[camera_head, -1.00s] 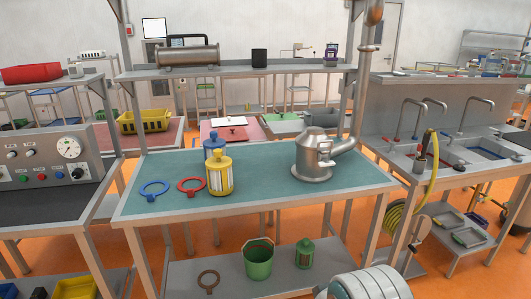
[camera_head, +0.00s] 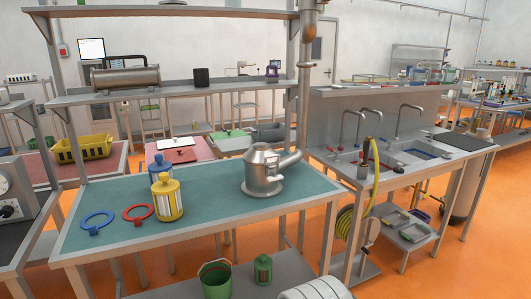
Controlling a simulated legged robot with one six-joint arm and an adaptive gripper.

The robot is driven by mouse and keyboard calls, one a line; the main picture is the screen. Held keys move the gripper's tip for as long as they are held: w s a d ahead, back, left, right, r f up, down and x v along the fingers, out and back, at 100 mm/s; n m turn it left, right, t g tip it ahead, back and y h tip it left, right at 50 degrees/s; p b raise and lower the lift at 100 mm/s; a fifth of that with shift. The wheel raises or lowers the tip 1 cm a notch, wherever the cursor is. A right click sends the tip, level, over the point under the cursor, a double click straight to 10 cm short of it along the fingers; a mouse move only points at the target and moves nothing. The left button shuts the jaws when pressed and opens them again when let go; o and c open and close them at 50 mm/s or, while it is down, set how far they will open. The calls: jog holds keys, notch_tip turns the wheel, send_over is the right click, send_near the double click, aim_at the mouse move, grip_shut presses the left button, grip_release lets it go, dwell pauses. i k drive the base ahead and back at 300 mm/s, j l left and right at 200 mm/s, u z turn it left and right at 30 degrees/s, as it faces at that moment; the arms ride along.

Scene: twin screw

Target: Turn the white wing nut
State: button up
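I cannot make out a white wing nut in the head camera view. A silver metal vessel (camera_head: 262,172) stands upright on the green-topped workbench (camera_head: 215,196), right of its middle. My gripper is not in view.
A yellow canister (camera_head: 169,201), a blue canister (camera_head: 160,169), a red ring (camera_head: 138,213) and a blue ring (camera_head: 97,220) are on the bench's left. A green bucket (camera_head: 215,280) is below. A sink counter (camera_head: 400,155) stands right. A white banded shape (camera_head: 316,289) is at the bottom edge.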

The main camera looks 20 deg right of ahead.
aim_at(273, 177)
jog(key=i+l, duration=0.25)
jog(key=l, duration=0.15)
jog(key=i+l, duration=0.2)
jog(key=l, duration=0.15)
jog(key=i+l, duration=0.25)
jog(key=l, duration=0.15)
jog(key=i+l, duration=0.2)
jog(key=l, duration=0.2)
